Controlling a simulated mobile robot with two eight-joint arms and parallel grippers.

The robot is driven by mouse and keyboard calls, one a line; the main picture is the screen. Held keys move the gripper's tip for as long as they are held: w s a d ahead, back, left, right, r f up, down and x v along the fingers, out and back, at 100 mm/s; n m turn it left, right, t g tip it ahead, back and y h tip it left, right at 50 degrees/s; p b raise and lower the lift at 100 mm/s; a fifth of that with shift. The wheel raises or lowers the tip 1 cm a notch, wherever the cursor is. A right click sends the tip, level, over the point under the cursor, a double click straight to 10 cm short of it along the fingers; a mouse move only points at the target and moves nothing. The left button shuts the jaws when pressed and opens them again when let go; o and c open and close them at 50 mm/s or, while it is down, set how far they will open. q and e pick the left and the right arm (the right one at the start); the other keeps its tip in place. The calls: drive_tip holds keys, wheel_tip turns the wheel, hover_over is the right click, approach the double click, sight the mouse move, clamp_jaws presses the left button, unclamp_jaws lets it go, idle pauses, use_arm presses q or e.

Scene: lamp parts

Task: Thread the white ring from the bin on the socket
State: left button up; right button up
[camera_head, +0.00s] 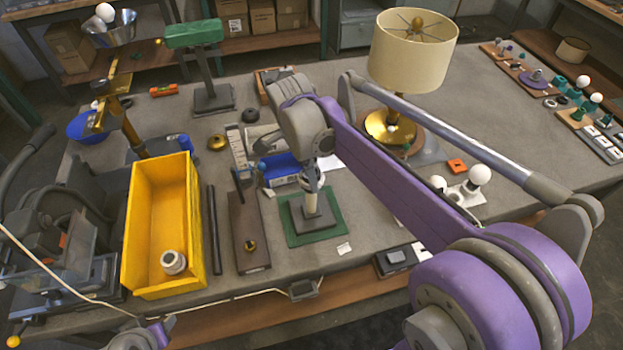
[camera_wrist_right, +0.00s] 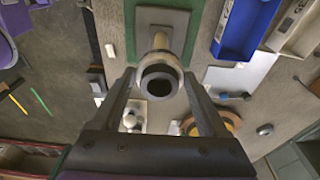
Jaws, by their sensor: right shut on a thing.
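My right gripper (camera_wrist_right: 158,82) is shut on a pale ring (camera_wrist_right: 160,62) at the socket's top. The ring looks in line with the post, but I cannot tell how far it is around the socket. In the head view, my right gripper (camera_head: 314,168) is partly hidden by its arm. Another white ring (camera_head: 173,262) lies in the front of the yellow bin (camera_head: 195,235).
A dark brown board (camera_head: 247,235) and a dark bar (camera_head: 213,230) lie between bin and mat. A blue box (camera_head: 284,170) is behind the socket. A lamp with a cream shade (camera_head: 413,50) stands at the back right. Bulbs (camera_head: 478,175) stand right of the mat.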

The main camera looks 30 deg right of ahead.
clamp_jaws()
drive_tip(key=m, duration=0.4)
drive_tip(key=shift+w+g, duration=0.15)
drive_tip(key=shift+g, duration=0.15)
drive_tip(key=o, duration=0.7)
unclamp_jaws()
drive_tip(key=shift+m+y, duration=0.3)
drive_tip(key=shift+m, duration=0.5)
drive_tip(key=o, duration=0.3)
drive_tip(key=shift+o, duration=0.2)
wheel_tip(320, 180, up, 11)
drive_tip(key=w+a, duration=0.1)
drive_tip(key=s+a+f+n+t, duration=0.2)
drive_tip(key=s+f+n, duration=0.5)
drive_tip(key=n, duration=0.6)
drive_tip(key=s+a+f+n+t+y, duration=0.1)
drive_tip(key=s+a+f+n+t, duration=0.2)
drive_tip(key=s+f+n, duration=0.5)
drive_tip(key=f+n+t, duration=0.1)
drive_tip(key=n, duration=0.4)
drive_tip(key=shift+s+a+f+t+p, duration=0.15)
drive_tip(key=shift+a+f+t+p, duration=0.05)
drive_tip(key=shift+f+t+p, duration=0.2)
